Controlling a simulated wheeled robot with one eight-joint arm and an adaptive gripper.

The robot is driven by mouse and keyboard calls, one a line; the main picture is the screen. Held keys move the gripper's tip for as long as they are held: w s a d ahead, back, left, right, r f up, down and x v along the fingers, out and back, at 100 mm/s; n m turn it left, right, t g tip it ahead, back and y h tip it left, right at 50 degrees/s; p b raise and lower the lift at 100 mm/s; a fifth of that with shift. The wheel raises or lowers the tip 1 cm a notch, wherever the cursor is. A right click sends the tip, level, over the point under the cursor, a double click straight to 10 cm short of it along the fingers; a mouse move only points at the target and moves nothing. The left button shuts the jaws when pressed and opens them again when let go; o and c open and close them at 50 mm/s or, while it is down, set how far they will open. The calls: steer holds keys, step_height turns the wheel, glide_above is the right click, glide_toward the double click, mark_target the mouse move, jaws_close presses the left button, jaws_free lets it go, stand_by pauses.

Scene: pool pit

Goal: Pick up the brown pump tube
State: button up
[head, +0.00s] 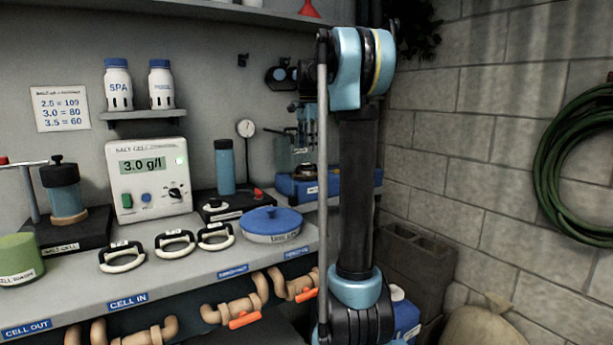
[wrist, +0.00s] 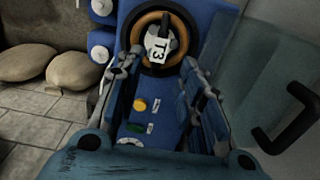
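The brown pump tube (wrist: 147,24) shows in the wrist view as a brown ring with a dark centre, near the top middle. A white tag marked T3 (wrist: 158,50) lies across its near part. It sits on a blue pump housing (wrist: 140,125) with a yellow button and a green switch. My gripper (wrist: 160,64) is open, with one finger on each side of the housing and the tips near the ring's near edge. Nothing shows between the fingers in their grip; whether they touch the ring I cannot tell. In the head view, the blue housing (head: 287,187) is partly behind my arm.
A blue-lidded tub (head: 271,224), several black-and-white handles (head: 175,243) and a controller (head: 148,180) stand on the grey bench. A teal container with a black handle (wrist: 290,118) lies close right in the wrist view. Sacks (wrist: 75,70) lie on the floor at left.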

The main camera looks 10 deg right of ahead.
steer(key=shift+d+f, duration=0.1)
steer(key=shift+f, duration=4)
steer(key=shift+c, duration=0.6)
jaws_close()
